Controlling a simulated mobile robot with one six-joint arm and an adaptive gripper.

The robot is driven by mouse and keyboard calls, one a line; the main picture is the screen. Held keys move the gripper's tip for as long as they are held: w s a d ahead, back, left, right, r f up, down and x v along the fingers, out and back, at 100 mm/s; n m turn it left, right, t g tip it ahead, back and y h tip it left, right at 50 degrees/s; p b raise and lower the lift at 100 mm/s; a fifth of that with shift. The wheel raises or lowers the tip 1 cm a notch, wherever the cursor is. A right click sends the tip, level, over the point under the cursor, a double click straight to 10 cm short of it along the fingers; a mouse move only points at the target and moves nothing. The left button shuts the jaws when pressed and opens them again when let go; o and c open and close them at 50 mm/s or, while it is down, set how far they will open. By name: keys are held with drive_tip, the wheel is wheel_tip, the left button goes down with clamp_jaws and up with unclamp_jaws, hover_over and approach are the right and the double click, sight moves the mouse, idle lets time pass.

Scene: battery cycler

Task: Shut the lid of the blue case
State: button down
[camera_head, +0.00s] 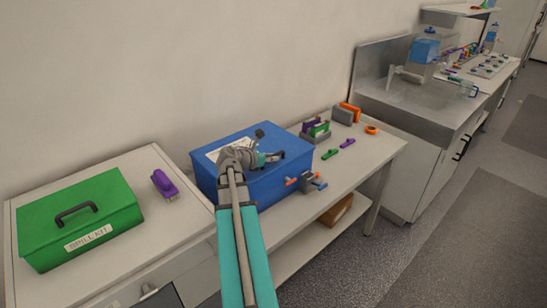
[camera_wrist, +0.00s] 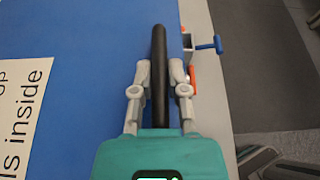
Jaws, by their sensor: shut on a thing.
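The blue case (camera_head: 275,186) stands on the bench in the head view. Its lid (camera_head: 232,141) lies about level on top, with a white label (camera_head: 226,148) on it; I see no clear gap at the front, though my arm hides part of that side. My gripper (camera_head: 263,159) is over the lid, shut on the black handle (camera_head: 281,154). In the wrist view the handle (camera_wrist: 160,50) runs between the two grey fingers (camera_wrist: 160,82), above the blue lid surface (camera_wrist: 95,70).
A green spill kit case (camera_head: 115,205) and a purple brush-like item (camera_head: 164,184) are on the left. A small grey clamp-like item (camera_head: 314,181) stands by the blue case's front right. Green clips (camera_head: 331,154) and an orange ring (camera_head: 371,129) lie further right. The floor in front is clear.

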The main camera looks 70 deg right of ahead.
drive_tip(key=shift+s+a+f, duration=0.1)
drive_tip(key=shift+s+f, duration=0.05)
drive_tip(key=shift+s, duration=0.05)
drive_tip(key=c, duration=0.6)
unclamp_jaws()
drive_tip(key=shift+c, duration=0.2)
drive_tip(key=shift+w, duration=0.1)
drive_tip(key=shift+r, duration=0.2)
